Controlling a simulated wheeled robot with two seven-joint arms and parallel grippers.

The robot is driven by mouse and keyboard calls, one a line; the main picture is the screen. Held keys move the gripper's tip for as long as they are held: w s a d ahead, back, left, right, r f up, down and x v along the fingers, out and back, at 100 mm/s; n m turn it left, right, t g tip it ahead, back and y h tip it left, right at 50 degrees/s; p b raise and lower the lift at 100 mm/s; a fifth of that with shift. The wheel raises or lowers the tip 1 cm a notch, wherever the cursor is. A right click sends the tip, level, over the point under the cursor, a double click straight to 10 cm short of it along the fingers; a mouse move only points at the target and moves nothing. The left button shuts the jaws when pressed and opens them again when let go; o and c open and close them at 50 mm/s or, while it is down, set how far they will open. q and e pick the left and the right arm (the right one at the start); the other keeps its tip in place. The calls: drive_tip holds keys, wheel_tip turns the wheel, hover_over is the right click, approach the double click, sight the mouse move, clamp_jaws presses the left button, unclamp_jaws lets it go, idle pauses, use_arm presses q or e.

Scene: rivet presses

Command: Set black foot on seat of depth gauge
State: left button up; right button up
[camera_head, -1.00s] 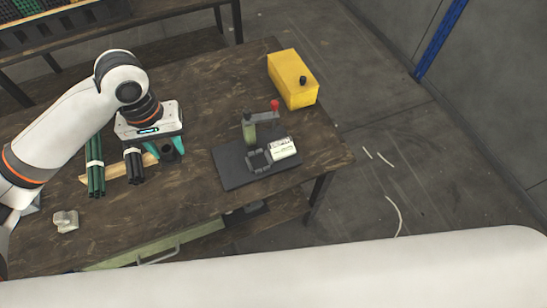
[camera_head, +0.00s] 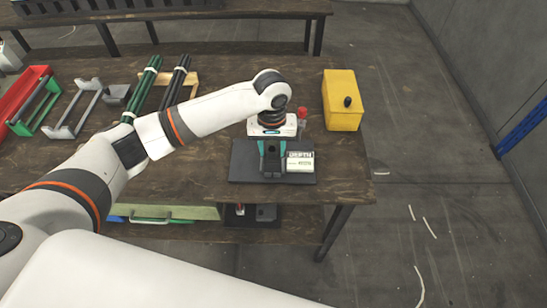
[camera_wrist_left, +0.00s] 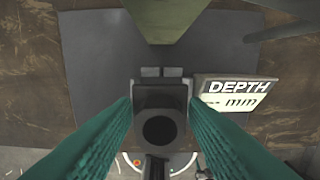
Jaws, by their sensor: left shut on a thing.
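The depth gauge has a dark base plate (camera_head: 240,165), a red knob (camera_head: 302,112) and a white label block (camera_head: 300,161), whose "DEPTH" lettering shows in the left wrist view (camera_wrist_left: 238,88). My left gripper (camera_head: 271,160) is over the plate, left of the label. Its teal fingers are shut on the black foot (camera_wrist_left: 160,100), a dark block with a round ring. Small grey blocks of the seat (camera_wrist_left: 162,72) show just beyond the foot; the foot hides the rest. I cannot tell whether foot and seat touch. My right gripper is not in view.
The gauge's green post (camera_wrist_left: 165,18) stands close beyond the fingers. A yellow box (camera_head: 342,105) with a black knob is at the back right. Dark and green rods (camera_head: 147,85) lie on a wooden rack at the left, beside grey and red frames. The table's front edge is near.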

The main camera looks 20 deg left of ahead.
sight(272, 159)
use_arm(q)
wheel_tip(272, 159, down, 4)
drive_tip(key=shift+s+d+f, duration=0.1)
drive_tip(key=shift+f, duration=0.05)
drive_tip(key=shift+s+f, duration=0.15)
drive_tip(key=shift+s+f, duration=0.3)
drive_tip(key=shift+f, duration=0.2)
drive_tip(key=o, duration=0.9)
drive_tip(key=shift+w+r, duration=0.15)
drive_tip(key=shift+r, duration=0.15)
drive_tip(key=shift+o, duration=0.3)
wheel_tip(272, 159, up, 13)
drive_tip(key=shift+w, duration=0.3)
drive_tip(key=shift+f, duration=0.15)
